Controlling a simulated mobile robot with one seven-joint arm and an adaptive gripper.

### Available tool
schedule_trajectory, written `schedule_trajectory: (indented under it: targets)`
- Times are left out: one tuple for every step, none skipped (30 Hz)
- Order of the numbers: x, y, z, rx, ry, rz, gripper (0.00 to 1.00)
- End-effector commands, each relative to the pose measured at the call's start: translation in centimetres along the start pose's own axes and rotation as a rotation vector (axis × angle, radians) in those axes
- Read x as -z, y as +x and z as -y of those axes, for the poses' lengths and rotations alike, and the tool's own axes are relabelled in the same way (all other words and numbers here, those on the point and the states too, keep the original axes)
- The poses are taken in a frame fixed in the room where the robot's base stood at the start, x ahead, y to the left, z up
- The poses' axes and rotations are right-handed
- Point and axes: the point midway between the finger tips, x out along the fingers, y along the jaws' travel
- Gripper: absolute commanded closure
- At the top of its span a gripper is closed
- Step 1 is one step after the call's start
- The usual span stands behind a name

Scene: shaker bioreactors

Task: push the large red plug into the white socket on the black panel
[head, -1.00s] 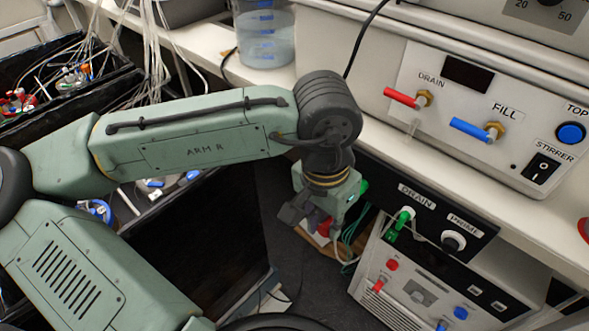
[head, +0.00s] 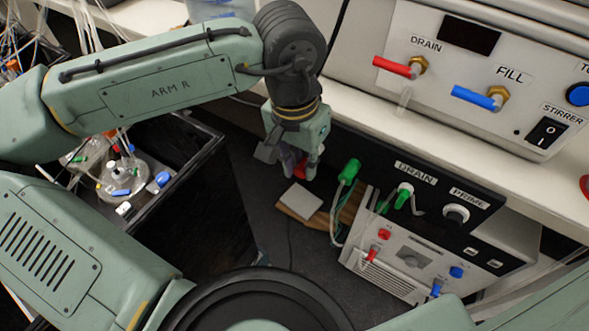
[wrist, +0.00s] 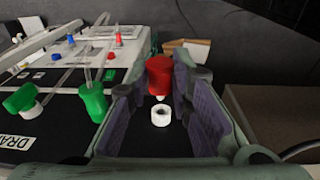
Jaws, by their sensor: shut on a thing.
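My gripper (head: 300,172) is shut on the large red plug (wrist: 159,75), which sits between its purple-grey finger pads in the wrist view. The plug's pale tip points toward the white socket (wrist: 161,115), a round ring on the black panel (wrist: 60,115). In that view the tip appears just above the socket, apart from it; the exact depth gap is unclear. In the head view the plug (head: 300,170) is mostly covered by the fingers, and the white socket is hidden behind my gripper. The black panel (head: 430,206) runs under the bench shelf.
A green plug (head: 349,171) stands close to the right of my gripper. Another green plug (head: 403,197) is at the DRAIN label, beside the PRIME port (head: 456,214). Cables hang below the panel. A box with red and blue fittings (head: 410,262) sits below. Dark floor lies left.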

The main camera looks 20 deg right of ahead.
Motion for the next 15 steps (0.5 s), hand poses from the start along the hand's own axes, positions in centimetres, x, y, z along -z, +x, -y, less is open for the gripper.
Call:
schedule_trajectory:
  targets:
    - [0.42, 0.17, 0.03, 0.001, 0.0, 0.0, 1.0]
    - [0.67, 0.19, 0.03, 0.001, 0.0, 0.0, 1.0]
    - [0.98, 0.22, 0.01, 0.001, 0.0, 0.0, 1.0]
    - [0.96, 0.12, 0.01, 0.001, 0.0, 0.0, 1.0]
    - [0.91, 0.08, 0.0, 0.0, 0.0, 0.0, 1.0]
    - [0.9, 0.07, 0.0, 0.0, 0.0, 0.0, 1.0]
    - [0.89, 0.07, 0.0, 0.0, 0.0, 0.0, 1.0]
    - [0.89, 0.07, 0.01, 0.0, 0.0, 0.0, 1.0]
    - [0.89, 0.06, 0.0, 0.0, 0.0, 0.0, 1.0]
    - [0.89, 0.05, 0.0, 0.0, 0.0, 0.0, 1.0]
    - [0.89, 0.04, 0.0, -0.001, 0.0, 0.0, 1.0]
    - [0.88, 0.01, -0.01, -0.001, 0.001, 0.0, 1.0]
    - [0.88, 0.0, -0.02, -0.002, 0.002, 0.0, 1.0]
    - [0.88, -0.02, -0.03, -0.002, 0.003, -0.001, 1.0]
    - [0.89, -0.04, -0.03, -0.002, 0.004, -0.001, 1.0]
